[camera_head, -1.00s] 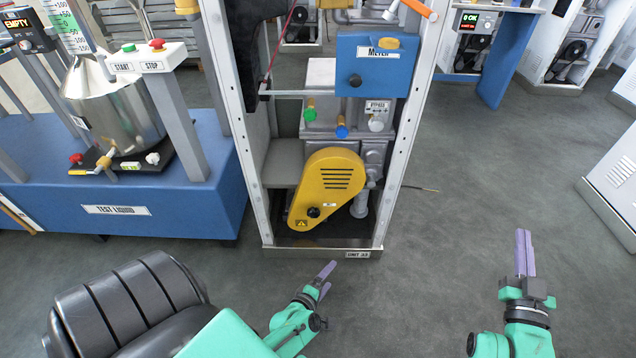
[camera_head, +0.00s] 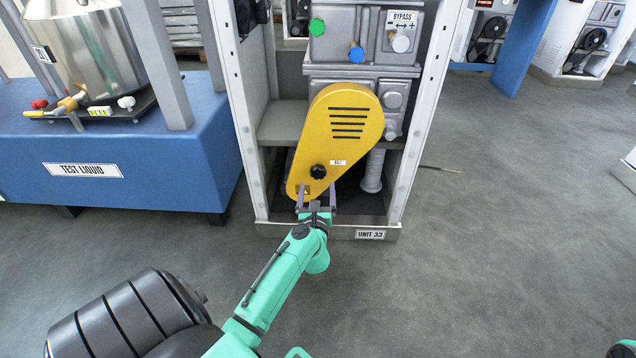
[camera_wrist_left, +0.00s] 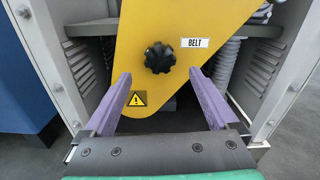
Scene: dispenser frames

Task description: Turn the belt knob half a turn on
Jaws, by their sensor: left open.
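The belt knob (camera_head: 318,171) is a small black lobed knob low on the yellow belt cover (camera_head: 345,130), inside the frame of unit 33. In the left wrist view the knob (camera_wrist_left: 159,58) sits beside a white BELT label (camera_wrist_left: 195,43), above a warning triangle. My left gripper (camera_head: 316,192) is open and in front of the lower cover. In the left wrist view its two purple fingers (camera_wrist_left: 164,82) stand wide apart, one on each side below the knob, with nothing between them. The knob appears clear of both fingers. My right gripper is not in view.
White posts (camera_head: 421,110) flank the cover, and a sill with a UNIT 33 label (camera_head: 370,235) crosses below. A pale ribbed hose (camera_head: 372,171) stands right of the cover. A blue TEST LIQUID bench (camera_head: 150,155) is at left. The floor at right is open.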

